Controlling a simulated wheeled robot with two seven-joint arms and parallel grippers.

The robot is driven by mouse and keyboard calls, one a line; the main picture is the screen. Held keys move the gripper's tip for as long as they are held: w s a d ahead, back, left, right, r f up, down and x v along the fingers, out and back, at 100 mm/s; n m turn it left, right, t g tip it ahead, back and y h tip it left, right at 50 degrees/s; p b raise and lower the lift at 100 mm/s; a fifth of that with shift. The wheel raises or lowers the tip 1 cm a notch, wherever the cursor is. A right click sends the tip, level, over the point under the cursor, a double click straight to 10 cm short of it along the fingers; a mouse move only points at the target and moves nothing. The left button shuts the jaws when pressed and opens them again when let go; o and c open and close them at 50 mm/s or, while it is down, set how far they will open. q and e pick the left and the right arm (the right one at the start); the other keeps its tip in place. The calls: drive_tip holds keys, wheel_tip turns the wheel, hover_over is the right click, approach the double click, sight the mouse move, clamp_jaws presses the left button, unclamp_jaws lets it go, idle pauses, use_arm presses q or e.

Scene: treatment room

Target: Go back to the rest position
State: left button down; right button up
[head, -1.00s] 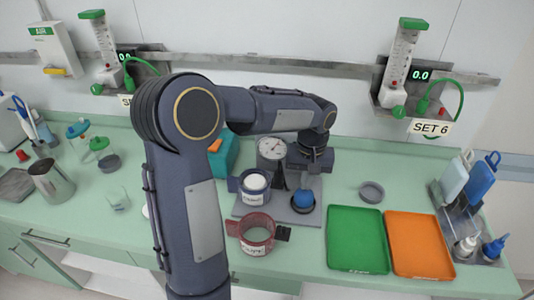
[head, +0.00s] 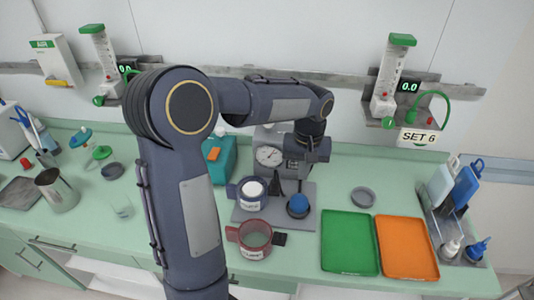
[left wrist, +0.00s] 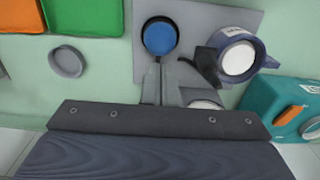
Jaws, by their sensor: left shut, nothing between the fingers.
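My left arm rises through the middle of the head view and bends right. My left gripper (head: 303,178) points down, shut and empty, above a blue round knob (head: 298,204) on a grey plate (head: 242,217). The knob also shows in the left wrist view (left wrist: 160,37), just beyond the narrow shut fingers (left wrist: 158,66). The gripper looks apart from the knob. A dial gauge (head: 269,156) stands behind, partly hidden by the arm. My right gripper is not in view.
Green (head: 349,242) and orange (head: 407,248) trays lie right. A teal box (head: 221,158) is behind the arm. A wall rail (head: 350,78) runs behind.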

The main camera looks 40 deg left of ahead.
use_arm(q)
drive_tip(key=s+d+r+m+t+h, duration=0.1)
drive_tip(key=s+d+m+t+h, duration=0.1)
drive_tip(key=s, duration=0.9)
drive_tip(key=s+d+r+m+t+h, duration=0.1)
drive_tip(key=s+d, duration=0.4)
drive_tip(key=s, duration=0.6)
drive_tip(key=r+m+t, duration=0.1)
drive_tip(key=t, duration=0.1)
drive_tip(key=shift+d+m+t+h, duration=0.15)
drive_tip(key=shift+m+t+h, duration=0.15)
drive_tip(key=shift+m+h, duration=0.1)
drive_tip(key=shift+s, duration=0.1)
idle(4.8)
